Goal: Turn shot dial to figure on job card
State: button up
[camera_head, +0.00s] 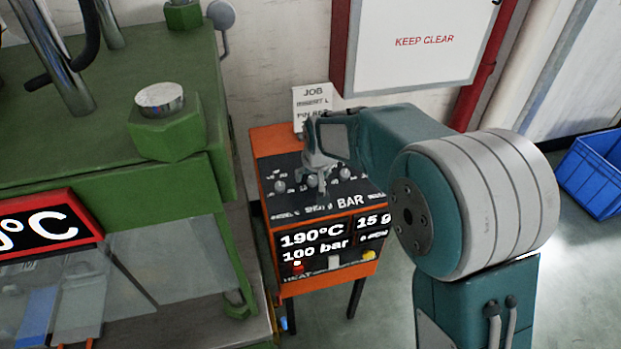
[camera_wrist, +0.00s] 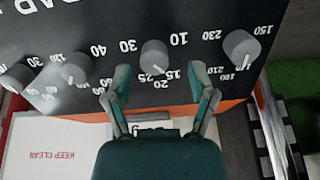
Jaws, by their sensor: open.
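In the wrist view a grey round dial (camera_wrist: 154,53) with figures 10 to 30 around it sits on the black panel (camera_wrist: 110,25). It lies just beyond and between my open fingertips; I cannot tell if they touch it. Its white mark points near 15. In the head view my gripper (camera_head: 318,180) hangs over the panel top of the orange machine (camera_head: 272,141). Its front display (camera_head: 328,238) reads 190°C, 100 bar and 15 g. The white job card (camera_head: 312,97) stands behind; its lower lines are blurred or hidden by my arm.
Other dials stand close by on the panel, one on the right (camera_wrist: 241,47) and one on the left (camera_wrist: 75,67). A green press (camera_head: 110,120) stands left of the machine. A blue crate (camera_head: 592,175) is on the floor at the right.

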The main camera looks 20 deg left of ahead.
jog(key=shift+w+d+f, duration=0.15)
jog(key=shift+w+f, duration=0.05)
jog(key=shift+f, duration=0.3)
jog(key=shift+w+d+f, duration=0.1)
jog(key=shift+w+f, duration=0.1)
jog(key=shift+f, duration=0.25)
jog(key=shift+a, duration=0.15)
jog(key=shift+c, duration=0.2)
jog(key=shift+a, duration=0.1)
jog(key=c, duration=0.5)
grip_shut()
jog(key=shift+m, duration=0.4)
jog(key=m, duration=0.3)
jog(key=shift+f, duration=0.1)
jog(key=shift+s+m+y, duration=0.1)
jog(key=shift+m+y, duration=0.2)
jog(key=shift+m, duration=1.6)
